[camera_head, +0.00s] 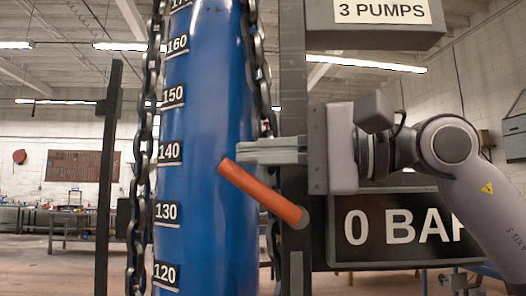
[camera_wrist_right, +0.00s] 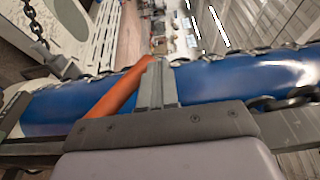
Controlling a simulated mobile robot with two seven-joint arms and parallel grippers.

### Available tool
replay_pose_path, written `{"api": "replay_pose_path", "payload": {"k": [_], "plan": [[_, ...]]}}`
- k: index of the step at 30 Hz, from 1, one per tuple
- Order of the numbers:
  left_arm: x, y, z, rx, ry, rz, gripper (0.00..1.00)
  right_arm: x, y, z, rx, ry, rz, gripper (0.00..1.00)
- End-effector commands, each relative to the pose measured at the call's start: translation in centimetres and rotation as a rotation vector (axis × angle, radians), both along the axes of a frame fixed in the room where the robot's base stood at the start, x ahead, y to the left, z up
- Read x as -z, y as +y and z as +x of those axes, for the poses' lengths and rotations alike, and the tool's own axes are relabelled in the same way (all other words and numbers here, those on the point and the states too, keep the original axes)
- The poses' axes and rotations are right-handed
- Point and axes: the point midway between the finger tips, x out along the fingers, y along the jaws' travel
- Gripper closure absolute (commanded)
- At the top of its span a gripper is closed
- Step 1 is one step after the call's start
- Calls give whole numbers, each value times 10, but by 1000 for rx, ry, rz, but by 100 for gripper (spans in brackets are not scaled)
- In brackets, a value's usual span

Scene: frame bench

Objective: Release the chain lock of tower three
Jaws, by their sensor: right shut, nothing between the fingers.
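A blue upright cylinder (camera_head: 205,120), the tower, carries black number plates from 120 up past 160. A chain (camera_head: 146,150) hangs along its left side and another chain (camera_head: 256,60) along its right side. An orange bar (camera_head: 262,192) slants across the cylinder's right edge, its lower right end at a dark upright. My right gripper (camera_head: 238,153) is shut and empty, pointing left in front of the cylinder, just above the bar's upper end; whether they touch I cannot tell. In the wrist view the orange bar (camera_wrist_right: 117,92) lies beside the shut fingers. Which part is the lock is unclear.
A "3 PUMPS" sign (camera_head: 382,11) is above my right arm and a "0 BAR" display (camera_head: 400,228) below it. A dark upright post (camera_head: 107,180) stands left of the cylinder. A pegboard (camera_head: 82,166) and workbenches are far back. Open floor shows at the left.

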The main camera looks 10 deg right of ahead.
Motion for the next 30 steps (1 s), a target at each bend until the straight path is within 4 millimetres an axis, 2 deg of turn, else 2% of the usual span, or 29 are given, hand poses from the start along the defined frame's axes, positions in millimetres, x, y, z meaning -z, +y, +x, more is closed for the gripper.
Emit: {"api": "replay_pose_path", "payload": {"k": [6,10,16,18,24,30], "plan": [[0,0,0,0,0,0,57,0,0,0,0,0,0,100],[-6,0,0,0,0,0,57,-9,-3,-3,0,-2,2,100],[-27,0,0,-1,0,1,57,-41,-16,-17,-4,-3,1,100],[-21,0,1,0,-6,-1,57,-50,-25,-22,-2,-3,3,100],[-20,0,1,0,-1,0,57,-86,-48,-35,-3,-2,2,100],[-22,0,1,-1,0,1,57,-107,-63,-43,-4,0,1,100]]}}
